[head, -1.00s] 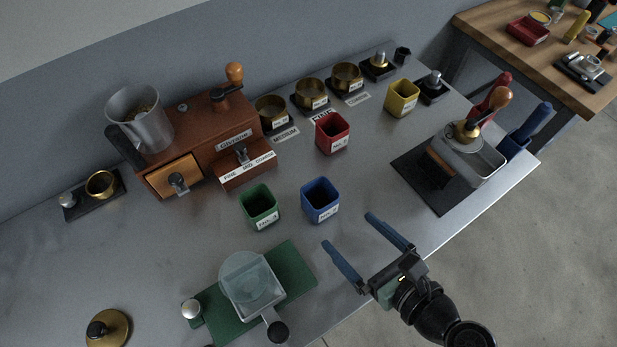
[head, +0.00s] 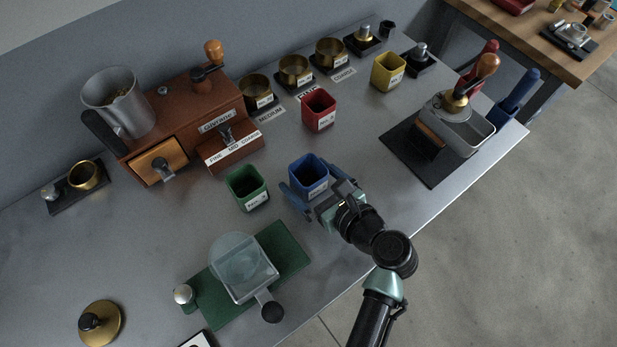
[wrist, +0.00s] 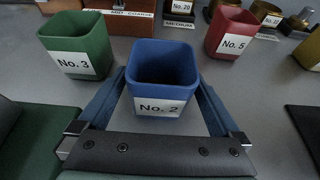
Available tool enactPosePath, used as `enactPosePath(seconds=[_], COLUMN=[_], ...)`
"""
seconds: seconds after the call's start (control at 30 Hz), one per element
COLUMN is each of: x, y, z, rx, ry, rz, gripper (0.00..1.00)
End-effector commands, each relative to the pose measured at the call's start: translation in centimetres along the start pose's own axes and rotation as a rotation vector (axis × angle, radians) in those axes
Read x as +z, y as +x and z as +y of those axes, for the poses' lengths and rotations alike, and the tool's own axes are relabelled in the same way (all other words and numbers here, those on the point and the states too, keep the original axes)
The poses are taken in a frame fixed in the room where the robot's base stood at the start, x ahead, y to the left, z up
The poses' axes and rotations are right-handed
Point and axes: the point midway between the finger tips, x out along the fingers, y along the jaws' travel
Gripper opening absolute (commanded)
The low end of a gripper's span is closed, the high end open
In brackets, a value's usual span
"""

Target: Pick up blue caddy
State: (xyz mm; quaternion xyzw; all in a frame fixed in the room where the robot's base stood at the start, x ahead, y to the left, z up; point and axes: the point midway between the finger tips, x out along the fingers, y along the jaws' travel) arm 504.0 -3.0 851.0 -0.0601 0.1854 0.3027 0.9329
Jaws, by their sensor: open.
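The blue caddy (head: 309,174) stands upright on the grey metal table and looks empty. In the wrist view the blue caddy (wrist: 161,78) carries a label reading "No. 2" facing me. My gripper (head: 312,190) is open, with one blue finger on each side of the caddy. In the wrist view my gripper (wrist: 160,92) shows its left finger beside the caddy's left wall and its right finger beside the right wall. I cannot tell whether either finger touches it.
The green caddy (head: 246,189) stands close on the left, labelled "No. 3" in the wrist view. The red caddy (head: 319,110) is behind. A scale on a green mat (head: 290,247) lies at front left. A dark mat (head: 408,160) with a metal tray is at right.

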Motion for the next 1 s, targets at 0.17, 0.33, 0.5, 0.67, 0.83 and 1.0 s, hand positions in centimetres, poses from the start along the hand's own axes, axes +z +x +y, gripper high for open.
enactPosePath(seconds=[0.17,0.33,0.5,0.67,0.83,1.0], x=[0.0,-0.01,-0.01,-0.01,0.02,0.81], y=[0.01,-0.01,-0.02,-0.02,-0.03,-0.34], z=[0.02,0.02,0.02,0.02,0.02,-0.01], rx=[0.0,0.0,0.0,0.0,0.0,0.0], ry=[0.0,0.0,0.0,0.0,-0.001,-0.003], rz=[0.0,0.0,0.0,0.001,0.0,-0.001], gripper=[1.0,0.71,0.41,0.12,0.08,0.08])
